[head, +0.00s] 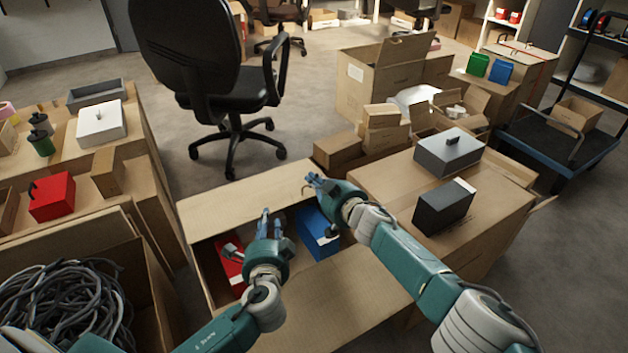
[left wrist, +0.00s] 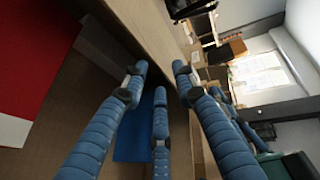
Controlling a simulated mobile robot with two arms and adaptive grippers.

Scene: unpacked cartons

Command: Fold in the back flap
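The open carton (head: 207,272) stands in front of me in the head view. Its back flap (head: 245,196) sticks out on the far side, unfolded. A red box (head: 231,262) and a blue box (head: 319,240) lie inside. My left gripper (head: 272,222) is over the carton's opening, between the boxes, its fingers spread with nothing between them; it also shows in the left wrist view (left wrist: 158,78). My right gripper (head: 310,184) is at the right end of the back flap. Whether it touches the flap or how far its fingers are apart is unclear.
The front flap (head: 325,295) lies outward on the near side. A closed carton (head: 375,180) with two grey boxes stands to the right. A carton of cables (head: 150,285) is at the left. A black office chair (head: 190,60) stands behind; the floor (head: 290,135) beyond the flap is partly clear.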

